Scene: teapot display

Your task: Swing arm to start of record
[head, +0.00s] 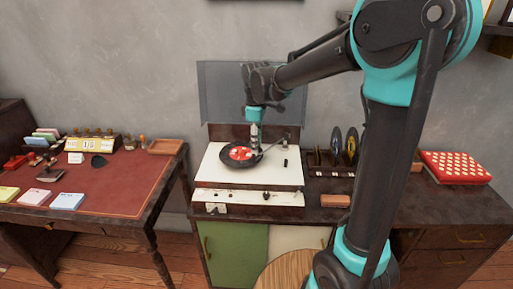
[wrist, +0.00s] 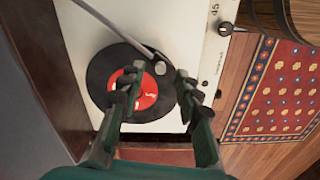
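The record player (head: 213,174) is a white deck with a black record (head: 229,163) that has a red label. In the wrist view the record (wrist: 103,75) lies flat on the deck. The grey tonearm (wrist: 110,22) reaches from the top edge over the record, and its head (wrist: 160,67) appears above the record beside the red label. My gripper (wrist: 158,78) is open, its two fingers on either side of the tonearm head in the picture; contact cannot be told. In the head view my gripper (head: 255,147) points down over the record's right side.
A desk with a red top (head: 120,185) stands at the left with cards and stamps. Upright records (head: 351,145) stand right of the player, and a red spotted box (head: 455,167) is further right. A round wooden stool (head: 290,272) is in front. A patterned rug (wrist: 275,95) shows in the wrist view.

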